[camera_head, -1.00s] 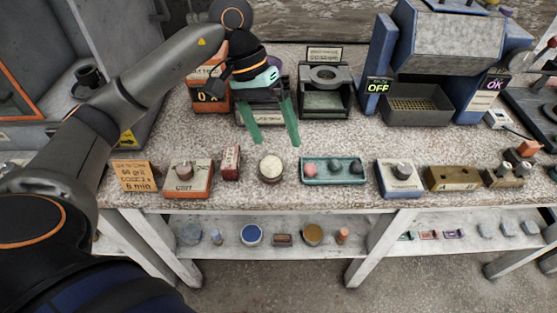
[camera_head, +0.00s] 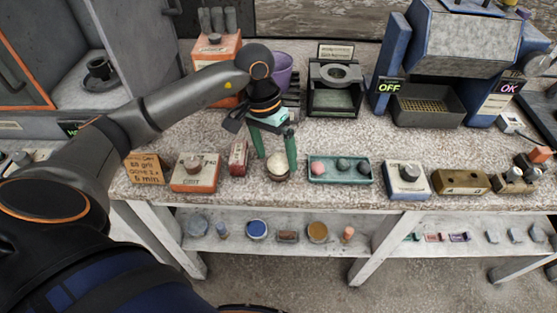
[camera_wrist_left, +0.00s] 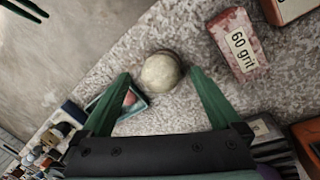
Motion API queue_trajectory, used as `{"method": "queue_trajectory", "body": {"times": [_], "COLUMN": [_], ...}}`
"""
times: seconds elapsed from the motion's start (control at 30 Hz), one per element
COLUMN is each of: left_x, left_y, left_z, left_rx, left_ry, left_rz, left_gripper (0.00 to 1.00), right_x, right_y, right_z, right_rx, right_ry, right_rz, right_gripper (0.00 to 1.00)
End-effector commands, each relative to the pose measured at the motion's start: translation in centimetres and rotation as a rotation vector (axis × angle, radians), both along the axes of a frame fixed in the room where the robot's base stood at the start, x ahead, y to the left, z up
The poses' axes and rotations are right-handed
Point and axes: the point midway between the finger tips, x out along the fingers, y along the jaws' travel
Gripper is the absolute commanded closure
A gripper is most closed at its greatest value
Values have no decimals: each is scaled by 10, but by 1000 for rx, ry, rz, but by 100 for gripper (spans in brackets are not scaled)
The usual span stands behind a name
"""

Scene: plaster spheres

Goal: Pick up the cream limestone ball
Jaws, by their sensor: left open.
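The cream limestone ball (camera_head: 277,162) rests near the front of the speckled bench top, on what looks like a low dark ring. It is also in the left wrist view (camera_wrist_left: 160,72), close to the fingertips. My left gripper (camera_head: 276,156) points down over the ball, open, with its green fingers apart. In the left wrist view the open gripper (camera_wrist_left: 160,74) has one finger on each side of the ball, with a small gap on both sides. Whether the tips are level with the ball is hard to tell.
A red 60 grit block (camera_head: 238,157) stands just left of the ball. A green tray (camera_head: 340,181) with a pink ball and two dark balls lies close on the right. An orange-sided grit box (camera_head: 195,172) is further left. A purple bucket (camera_head: 281,72) stands behind.

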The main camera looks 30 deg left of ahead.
Motion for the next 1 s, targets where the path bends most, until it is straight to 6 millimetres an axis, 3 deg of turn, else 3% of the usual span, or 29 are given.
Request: {"method": "queue_trajectory", "body": {"times": [0.13,0.4,1.0], "left_x": [0,0,0], "left_y": [-2,-2,-2], "left_z": [-15,-16,-16], "left_rx": [0,0,1], "left_ry": [1,0,-1], "left_rz": [1,1,1], "left_gripper": [3,5,72], "right_x": [-2,-2,-2], "right_y": [-1,-1,-1], "right_z": [0,-1,-1], "right_rx": [-1,-3,-2], "right_ry": [4,6,8], "right_rz": [-1,-1,-2], "right_gripper": [53,53,53]}}
